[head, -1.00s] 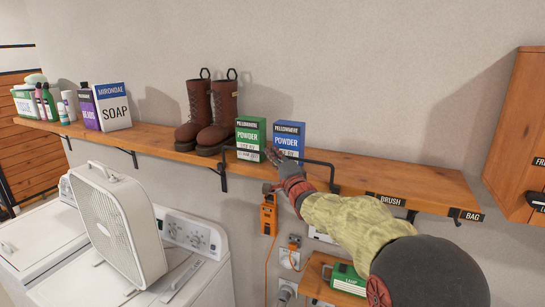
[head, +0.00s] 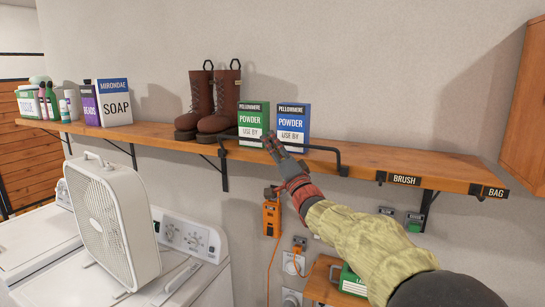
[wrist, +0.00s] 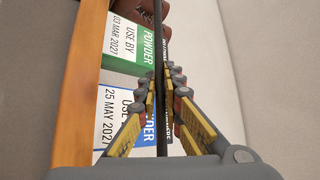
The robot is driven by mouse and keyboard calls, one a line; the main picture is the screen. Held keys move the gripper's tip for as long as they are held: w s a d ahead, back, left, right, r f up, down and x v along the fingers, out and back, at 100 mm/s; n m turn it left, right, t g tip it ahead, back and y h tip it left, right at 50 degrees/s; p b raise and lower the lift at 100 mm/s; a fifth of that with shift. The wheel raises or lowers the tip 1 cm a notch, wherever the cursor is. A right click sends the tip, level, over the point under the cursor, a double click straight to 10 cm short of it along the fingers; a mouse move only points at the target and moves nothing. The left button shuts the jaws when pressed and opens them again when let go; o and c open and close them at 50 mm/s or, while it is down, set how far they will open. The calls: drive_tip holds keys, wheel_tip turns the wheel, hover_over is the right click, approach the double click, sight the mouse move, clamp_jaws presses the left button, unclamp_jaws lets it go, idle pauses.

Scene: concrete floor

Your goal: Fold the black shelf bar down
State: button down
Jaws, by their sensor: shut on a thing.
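The black shelf bar (head: 318,148) runs along the front of the wooden shelf in the head view, standing up in front of the powder boxes, with its right end bent down at the shelf edge. My gripper (head: 270,142) is at about the bar's middle, its fingers shut on it. In the wrist view the bar (wrist: 160,35) passes between the two fingers (wrist: 162,85). The fingers hide part of the bar and the lower front of the boxes.
A green powder box (head: 253,117) and a blue powder box (head: 291,118) stand close behind the bar. Brown boots (head: 216,103) stand to their left. The wooden shelf (head: 400,168) is clear to the right. A white fan (head: 112,225) stands below left.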

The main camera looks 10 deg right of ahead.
drive_tip(key=s+a+f+n+g+y+b, duration=0.1)
drive_tip(key=f+n+g+y+b, duration=0.3)
drive_tip(key=n+y+b, duration=0.4)
drive_tip(key=s+a+f+n+g+y+b, duration=0.1)
drive_tip(key=f+n+g+y+b, duration=0.3)
drive_tip(key=n, duration=1.3)
drive_tip(key=s+g+y+b, duration=0.1)
drive_tip(key=g+y+b, duration=0.2)
drive_tip(key=y+b, duration=0.1)
drive_tip(key=shift+s+a+f+y+b, duration=0.2)
drive_tip(key=shift+f+y+b, duration=0.2)
drive_tip(key=shift+y, duration=0.3)
drive_tip(key=c, duration=2)
unclamp_jaws()
drive_tip(key=shift+o, duration=0.2)
